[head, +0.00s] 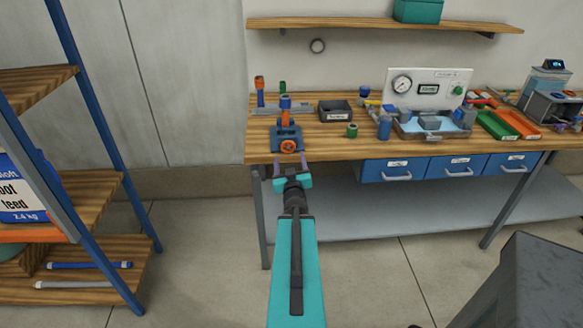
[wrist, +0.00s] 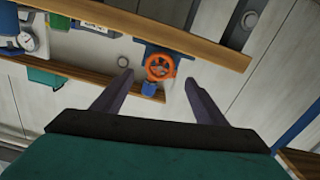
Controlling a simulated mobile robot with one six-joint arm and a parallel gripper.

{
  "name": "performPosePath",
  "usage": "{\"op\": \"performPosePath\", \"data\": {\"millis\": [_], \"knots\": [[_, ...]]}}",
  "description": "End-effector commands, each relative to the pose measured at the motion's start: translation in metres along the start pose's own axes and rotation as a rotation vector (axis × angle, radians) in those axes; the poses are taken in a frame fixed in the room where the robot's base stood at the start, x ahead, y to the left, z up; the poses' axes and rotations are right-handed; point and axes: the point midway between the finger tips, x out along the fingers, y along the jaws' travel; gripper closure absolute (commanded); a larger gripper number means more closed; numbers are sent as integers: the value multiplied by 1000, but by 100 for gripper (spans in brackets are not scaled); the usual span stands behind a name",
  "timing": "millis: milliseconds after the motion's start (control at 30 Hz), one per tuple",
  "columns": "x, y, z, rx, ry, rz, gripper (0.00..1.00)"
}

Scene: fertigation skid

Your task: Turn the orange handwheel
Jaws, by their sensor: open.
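The orange handwheel (head: 288,146) faces me on the front of a dark blue valve body (head: 285,133) near the front edge of the workbench (head: 345,149). In the wrist view the handwheel (wrist: 160,67) shows its spokes and lies between and beyond my two fingers. My gripper (head: 290,161) is open and empty, with one finger on each side of the wheel's line. In the wrist view my gripper (wrist: 157,80) shows a wide gap between its fingertips. The fingers appear apart from the wheel.
A dark grey bin (head: 335,111), a green cylinder (head: 352,130) and a gauge panel (head: 429,88) stand right of the valve. Blue drawers (head: 396,169) hang under the bench. A shelf rack (head: 100,150) stands at left. A dark grey block (head: 530,285) stands at lower right.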

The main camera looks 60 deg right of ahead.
Motion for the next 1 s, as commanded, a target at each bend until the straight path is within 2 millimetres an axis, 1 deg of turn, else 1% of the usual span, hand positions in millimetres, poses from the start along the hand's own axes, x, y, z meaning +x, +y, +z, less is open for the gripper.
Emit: {"op": "performPosePath", "data": {"millis": [33,333,1000], "knots": [[-1,1,-3,0,-1,1,34],[-10,2,-3,-1,-3,5,34],[-38,2,-3,-1,-3,6,34]]}}
